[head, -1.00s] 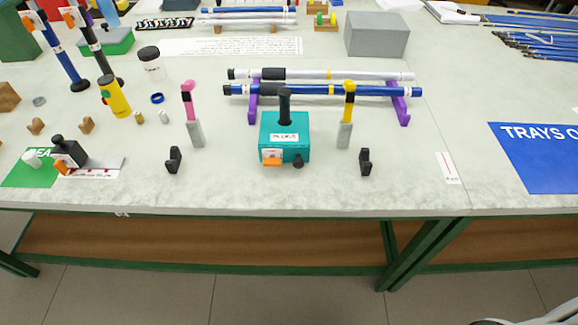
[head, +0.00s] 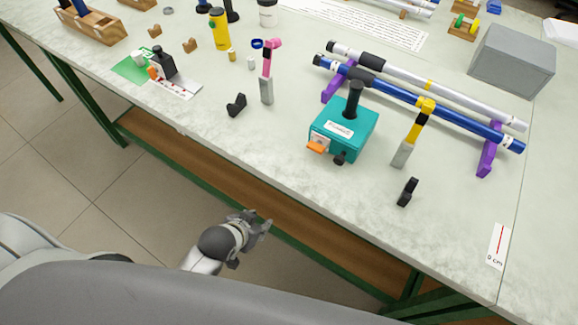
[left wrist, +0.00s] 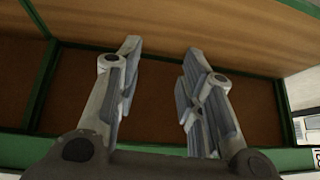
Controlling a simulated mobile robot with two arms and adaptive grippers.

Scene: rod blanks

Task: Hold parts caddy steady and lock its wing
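A teal box with a black upright handle, which I take for the parts caddy (head: 343,131), stands near the front edge of the table. An orange wing-like piece (head: 317,147) and a black knob (head: 339,158) are on its front face. I cannot tell whether the wing is locked. My left gripper (head: 259,226) is below and left of the caddy in the head view, in front of the table edge and apart from it. In the left wrist view its fingers (left wrist: 161,52) are spread with nothing between them. My right gripper is not in view.
Black clips (head: 236,105) (head: 408,192) and pink-topped (head: 267,72) and yellow-topped (head: 413,132) tools flank the caddy. Blue and white rods rest on purple stands (head: 488,150) behind it. A grey box (head: 511,62) stands farther back. Bare tabletop lies before the caddy.

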